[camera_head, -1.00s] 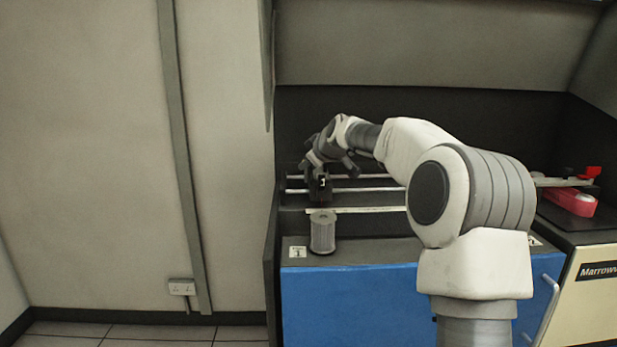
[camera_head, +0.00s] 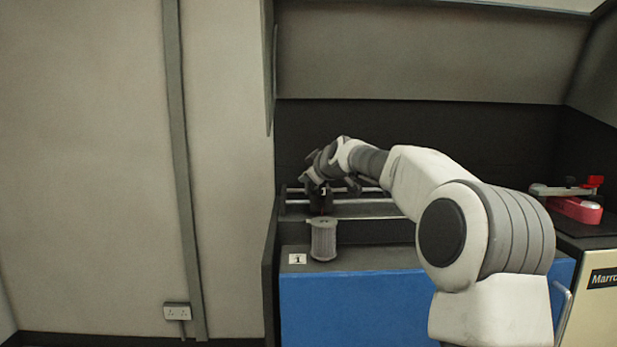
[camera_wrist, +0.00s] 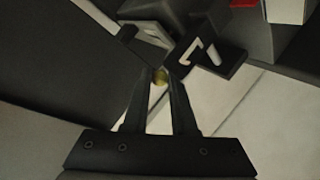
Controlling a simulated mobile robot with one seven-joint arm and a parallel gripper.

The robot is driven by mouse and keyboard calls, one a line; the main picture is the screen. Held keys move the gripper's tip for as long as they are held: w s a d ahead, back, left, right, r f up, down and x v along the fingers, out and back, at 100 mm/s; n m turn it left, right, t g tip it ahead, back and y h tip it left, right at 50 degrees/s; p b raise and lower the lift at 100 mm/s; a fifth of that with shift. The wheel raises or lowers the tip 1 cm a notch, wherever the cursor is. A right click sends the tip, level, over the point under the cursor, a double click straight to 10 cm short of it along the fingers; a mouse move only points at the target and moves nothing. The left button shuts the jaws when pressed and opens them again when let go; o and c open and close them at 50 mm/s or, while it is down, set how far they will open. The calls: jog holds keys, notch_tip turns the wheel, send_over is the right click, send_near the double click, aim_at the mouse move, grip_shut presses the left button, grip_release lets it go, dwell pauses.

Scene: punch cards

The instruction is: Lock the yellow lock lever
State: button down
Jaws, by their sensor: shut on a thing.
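The yellow lock lever shows in the wrist view as a small dull-yellow rounded end (camera_wrist: 160,76) between my fingertips. The rest of it is hidden. My gripper (camera_wrist: 161,82) is shut on it, with both dark fingers close together at the tips. In the head view my gripper (camera_head: 319,194) is at the left end of the rails, at the dark block above the grey cylinder, and the lever cannot be made out there.
A ribbed grey cylinder (camera_head: 323,240) stands on the ledge just in front of my gripper, beside a small numbered label (camera_head: 297,259). Rails (camera_head: 365,200) run to the right behind it. A red device (camera_head: 575,208) sits on the right-hand counter. A dark side wall closes the left.

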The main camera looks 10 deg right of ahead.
jog(key=c, duration=0.7)
grip_release()
jog(key=b+v, duration=0.3)
jog(key=v, duration=1.4)
jog(key=shift+s+d+b, duration=0.1)
jog(key=shift+s+b, duration=0.15)
jog(key=shift+b, duration=0.1)
